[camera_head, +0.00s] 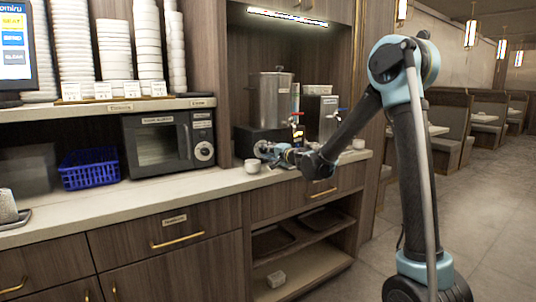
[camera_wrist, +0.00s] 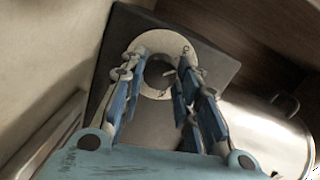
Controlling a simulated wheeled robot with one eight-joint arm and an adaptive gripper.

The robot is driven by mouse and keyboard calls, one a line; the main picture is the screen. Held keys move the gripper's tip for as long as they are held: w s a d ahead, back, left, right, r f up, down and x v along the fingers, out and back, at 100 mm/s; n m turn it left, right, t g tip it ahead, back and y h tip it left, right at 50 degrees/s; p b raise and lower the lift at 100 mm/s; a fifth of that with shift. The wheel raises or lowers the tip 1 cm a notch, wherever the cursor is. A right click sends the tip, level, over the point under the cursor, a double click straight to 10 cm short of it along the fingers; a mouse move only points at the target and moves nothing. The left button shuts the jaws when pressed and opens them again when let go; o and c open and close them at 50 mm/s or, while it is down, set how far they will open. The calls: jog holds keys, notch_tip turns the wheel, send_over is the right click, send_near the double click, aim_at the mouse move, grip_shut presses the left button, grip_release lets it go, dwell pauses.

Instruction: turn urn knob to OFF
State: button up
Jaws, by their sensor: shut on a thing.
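The urn (camera_head: 270,98) is a steel cylinder with a lid, on a dark boxy base (camera_head: 243,138) at the back of the counter. In the wrist view its steel body (camera_wrist: 268,132) is at lower right, beside the dark base (camera_wrist: 215,62). The knob (camera_wrist: 158,73) is dark and round, in front of a pale ring-shaped plate on the base's face. My gripper (camera_head: 262,150) reaches the base's front from the right. In the wrist view my gripper (camera_wrist: 156,88) has its blue-padded fingers on either side of the knob, shut on it. The knob's pointer and markings cannot be read.
A second dispenser (camera_head: 318,115) with a blue-handled tap stands right of the urn. A microwave (camera_head: 168,140) is at the left.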

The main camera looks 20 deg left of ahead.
jog(key=shift+s+f+n, duration=0.1)
jog(key=shift+s+n, duration=0.05)
jog(key=shift+n, duration=1.45)
jog(key=o, duration=1.1)
jog(key=shift+c, duration=0.2)
jog(key=shift+s+d, duration=0.25)
jog(key=shift+d, duration=0.2)
jog(key=v, duration=1)
jog(key=shift+s+d, duration=0.25)
jog(key=shift+s, duration=0.05)
